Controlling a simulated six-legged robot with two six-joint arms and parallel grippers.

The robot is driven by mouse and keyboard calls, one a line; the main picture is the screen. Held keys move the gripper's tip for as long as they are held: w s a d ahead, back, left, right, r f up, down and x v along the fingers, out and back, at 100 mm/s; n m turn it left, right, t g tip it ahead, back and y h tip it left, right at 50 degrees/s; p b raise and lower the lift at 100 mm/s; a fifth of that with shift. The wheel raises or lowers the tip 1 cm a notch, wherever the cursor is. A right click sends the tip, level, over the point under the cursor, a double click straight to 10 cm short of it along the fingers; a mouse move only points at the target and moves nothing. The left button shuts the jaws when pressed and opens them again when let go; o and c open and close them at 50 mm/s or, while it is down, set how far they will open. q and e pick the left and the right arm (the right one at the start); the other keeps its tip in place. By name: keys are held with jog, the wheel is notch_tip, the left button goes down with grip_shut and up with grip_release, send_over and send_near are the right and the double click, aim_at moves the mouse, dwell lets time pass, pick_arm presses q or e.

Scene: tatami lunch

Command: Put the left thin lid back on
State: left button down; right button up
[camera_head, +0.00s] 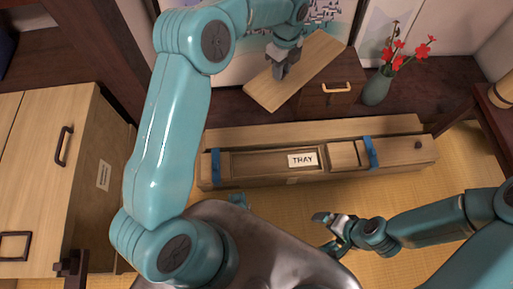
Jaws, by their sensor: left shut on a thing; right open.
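The thin lid (316,64) is a flat light-wood board at the upper middle of the head view. My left gripper (281,70) is shut on it, and the board lies slantwise in the picture, apart from the long box. The long wooden box (409,153) stands in the middle, with a blue band near each end. A recess with a label reading "TRAY" (303,160) is open to view on its top. My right gripper (333,228) is open and empty, in front of the box.
A small drawer chest (343,101) and a green vase (377,88) with red flowers stand behind the box. A large wooden cabinet (40,185) is at the left. Yellow tatami (418,188) is bare at the right of the box.

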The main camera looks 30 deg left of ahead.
pick_arm(q)
jog(key=s+f+m+b, duration=0.1)
jog(key=s+f, duration=0.3)
jog(key=f, duration=0.8)
jog(key=s+f+m+b, duration=0.2)
jog(key=s+f+m, duration=0.2)
jog(key=f, duration=0.7)
jog(key=s+f+m+b, duration=0.2)
jog(key=s+f, duration=0.4)
jog(key=f, duration=0.6)
jog(key=shift+s+f+m, duration=0.1)
jog(key=shift+f+m, duration=0.2)
jog(key=shift+m, duration=0.1)
jog(key=shift+f+b, duration=0.65)
jog(key=shift+b, duration=0.15)
jog(key=shift+s+d+r, duration=0.1)
jog(key=shift+s+d, duration=0.05)
jog(key=shift+s, duration=0.05)
jog(key=shift+b, duration=0.55)
jog(key=c, duration=0.8)
grip_release()
